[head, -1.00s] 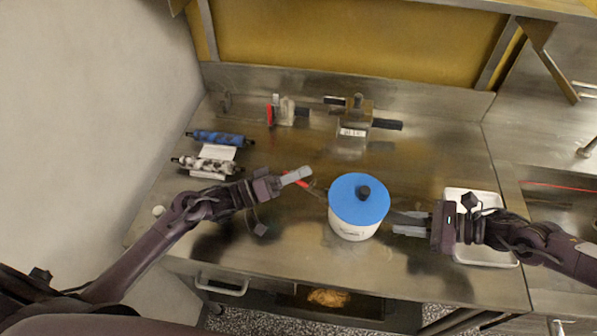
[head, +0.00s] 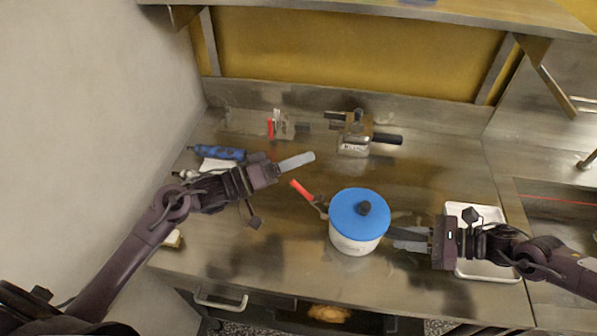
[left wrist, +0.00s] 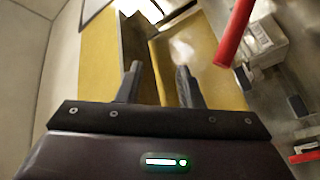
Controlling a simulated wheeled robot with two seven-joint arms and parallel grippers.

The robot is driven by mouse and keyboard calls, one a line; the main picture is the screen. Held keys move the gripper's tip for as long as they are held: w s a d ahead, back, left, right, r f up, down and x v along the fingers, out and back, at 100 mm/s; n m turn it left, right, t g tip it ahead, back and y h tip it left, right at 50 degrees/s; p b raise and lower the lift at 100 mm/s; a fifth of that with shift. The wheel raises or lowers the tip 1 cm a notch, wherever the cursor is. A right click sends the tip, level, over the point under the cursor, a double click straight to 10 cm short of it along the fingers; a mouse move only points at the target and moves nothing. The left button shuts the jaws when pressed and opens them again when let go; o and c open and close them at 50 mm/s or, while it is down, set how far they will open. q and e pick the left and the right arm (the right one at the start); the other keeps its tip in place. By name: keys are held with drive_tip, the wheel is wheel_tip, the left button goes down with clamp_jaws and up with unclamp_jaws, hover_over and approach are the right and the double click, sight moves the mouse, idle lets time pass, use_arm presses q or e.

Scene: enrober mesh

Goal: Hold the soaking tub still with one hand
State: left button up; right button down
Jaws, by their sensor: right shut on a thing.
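The soaking tub (head: 352,241) is a white round pot with a blue lid (head: 345,212) and a dark knob, upright on the steel counter. A red-handled tool (head: 302,190) sticks out at its left side; whether it is fixed to the tub is unclear. My right gripper (head: 398,236) is at the tub's right side, shut on a dark part there that seems to belong to the tub. My left gripper (head: 298,161) is up and left of the tub, open and empty. Its two spread fingers also show in the left wrist view (left wrist: 158,85).
A white tray (head: 490,270) lies under my right arm. A metal device with black handles (head: 355,145) and a red-handled item (head: 271,128) stand at the back. A blue roll (head: 218,152) lies at the left. The counter front of the tub is clear.

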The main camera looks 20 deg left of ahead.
use_arm(q)
drive_tip(key=shift+r, duration=0.25)
